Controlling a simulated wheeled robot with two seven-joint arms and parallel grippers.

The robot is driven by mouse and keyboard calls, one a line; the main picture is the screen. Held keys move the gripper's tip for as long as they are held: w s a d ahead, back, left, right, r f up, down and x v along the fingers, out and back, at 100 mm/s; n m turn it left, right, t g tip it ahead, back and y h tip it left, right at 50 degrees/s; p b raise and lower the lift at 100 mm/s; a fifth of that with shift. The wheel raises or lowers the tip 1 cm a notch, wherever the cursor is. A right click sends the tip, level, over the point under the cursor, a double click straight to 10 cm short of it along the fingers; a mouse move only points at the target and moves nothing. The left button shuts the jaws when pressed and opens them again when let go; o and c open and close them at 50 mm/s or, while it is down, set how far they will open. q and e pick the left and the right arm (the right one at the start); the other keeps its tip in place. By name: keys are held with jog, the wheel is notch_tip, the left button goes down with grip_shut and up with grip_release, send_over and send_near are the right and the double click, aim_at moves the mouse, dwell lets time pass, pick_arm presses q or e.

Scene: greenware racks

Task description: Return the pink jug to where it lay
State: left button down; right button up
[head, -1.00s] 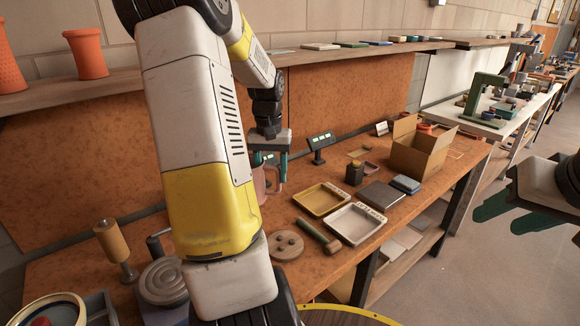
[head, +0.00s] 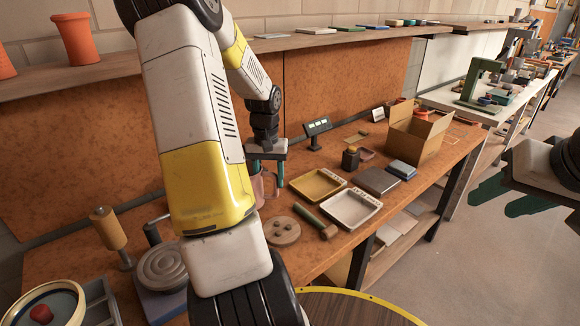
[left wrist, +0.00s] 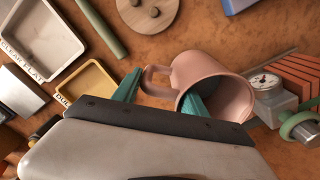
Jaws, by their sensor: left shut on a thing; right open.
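The pink jug (head: 258,189) is near the middle of the bench in the head view, partly hidden behind my left arm. My left gripper (head: 266,170) points down and is shut on it. In the left wrist view the pink jug (left wrist: 205,72) looks tilted, its mouth towards the camera. My left gripper (left wrist: 160,97) has one teal finger at the jug's mouth and the other beyond the handle. I cannot tell whether the jug touches the bench. My right gripper (head: 505,195) is open and empty over the floor at the right.
A round wooden disc (head: 283,232), a mallet (head: 310,216), a yellow tray (head: 318,199) and a white tray (head: 373,196) lie close by. A cardboard box (head: 425,140) stands farther right. A turntable (head: 162,266) and a wooden-handled tool (head: 107,228) stand at the left.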

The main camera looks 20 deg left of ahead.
pick_arm(q)
jog(key=shift+f, duration=0.6)
dwell(0.4)
jog(key=c, duration=0.6)
grip_release()
jog(key=shift+o, duration=0.2)
jog(key=shift+r, duration=0.1)
notch_tip(320, 180, up, 7)
jog(key=shift+s+d+r, duration=0.1)
jog(key=shift+r, duration=0.4)
jog(key=s+d+r+m+t+h, duration=0.1)
jog(key=s+d+r+m+t, duration=0.1)
jog(key=s+d+r, duration=0.5)
jog(key=s+d+r+m+t+h, duration=0.1)
jog(key=s+d+r+t, duration=0.3)
jog(key=d, duration=0.9)
jog(key=s+r+m, duration=0.1)
jog(key=s+r, duration=0.2)
jog(key=s, duration=0.2)
jog(key=shift+s, duration=0.4)
